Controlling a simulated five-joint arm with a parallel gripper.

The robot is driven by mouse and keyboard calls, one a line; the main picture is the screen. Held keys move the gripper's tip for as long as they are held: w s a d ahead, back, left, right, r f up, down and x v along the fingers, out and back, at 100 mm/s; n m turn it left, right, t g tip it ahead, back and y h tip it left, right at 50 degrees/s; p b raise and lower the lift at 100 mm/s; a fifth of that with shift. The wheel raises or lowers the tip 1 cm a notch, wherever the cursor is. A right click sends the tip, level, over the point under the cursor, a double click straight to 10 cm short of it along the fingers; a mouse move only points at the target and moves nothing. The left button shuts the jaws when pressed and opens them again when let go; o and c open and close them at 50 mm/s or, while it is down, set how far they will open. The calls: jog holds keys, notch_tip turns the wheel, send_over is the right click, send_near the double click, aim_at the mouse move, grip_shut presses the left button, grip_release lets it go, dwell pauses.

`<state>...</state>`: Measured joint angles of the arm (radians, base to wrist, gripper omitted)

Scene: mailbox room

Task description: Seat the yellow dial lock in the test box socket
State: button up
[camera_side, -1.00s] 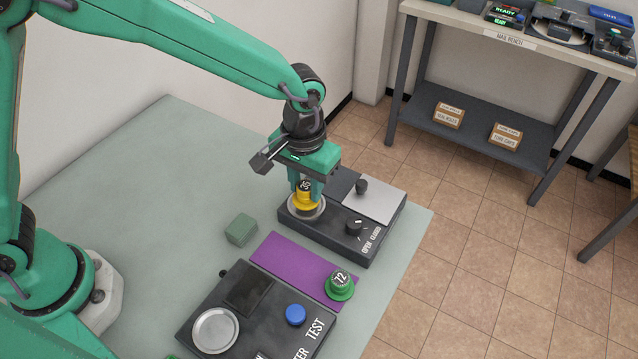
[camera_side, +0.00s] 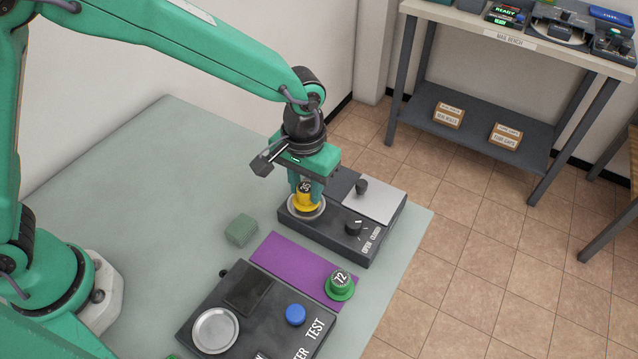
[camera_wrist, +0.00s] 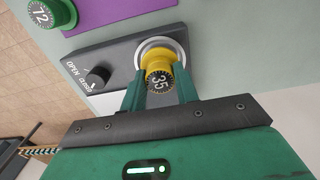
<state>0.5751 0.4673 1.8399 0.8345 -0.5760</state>
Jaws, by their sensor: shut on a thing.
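The yellow dial lock (camera_side: 307,206) has a dark dial top marked 35. It is gripped between the two green fingers of my gripper (camera_side: 306,193) and stands upright at the silver ring socket (camera_wrist: 144,46) of a dark grey box (camera_side: 342,236) with an OPEN/CLOSED knob. In the wrist view the yellow lock (camera_wrist: 163,62) overlaps the ring, its base within or directly over it. I cannot tell whether it sits fully down. My gripper in the wrist view (camera_wrist: 160,88) is shut on the lock's sides.
A green dial lock (camera_side: 340,284) marked 72 stands on a purple mat (camera_side: 290,262). A dark box (camera_side: 262,318) with TEST lettering, a blue button (camera_side: 296,314) and a silver dish (camera_side: 215,330) is in front. A green block (camera_side: 241,229) lies left of the mat.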

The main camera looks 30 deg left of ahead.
jog(key=shift+f, duration=0.7)
dwell(0.7)
jog(key=o, duration=1.3)
jog(key=shift+r, duration=0.15)
jog(key=shift+r, duration=2.85)
